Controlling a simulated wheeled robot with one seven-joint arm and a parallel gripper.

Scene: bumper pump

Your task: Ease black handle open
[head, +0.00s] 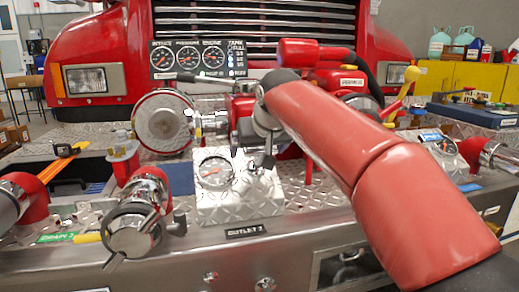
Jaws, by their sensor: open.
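A lever with a black grip (187,77) and a pale rod sticks out to the left above the middle of the pump panel, below the gauge plate. It is the clearest black handle in view; whether it is the named one I cannot tell. My red arm reaches in from the lower right. My gripper (256,158) hangs at the arm's end, just above the diamond-plate box (240,205) with a round gauge (215,172). It is open and appears apart from the lever, lower and to its right. My arm hides part of the panel behind it.
Chrome outlets stand at the front left (135,222), at far left and at right (495,155). A large round cap (163,121) is left of my gripper. The bumper edge (200,262) runs across the front.

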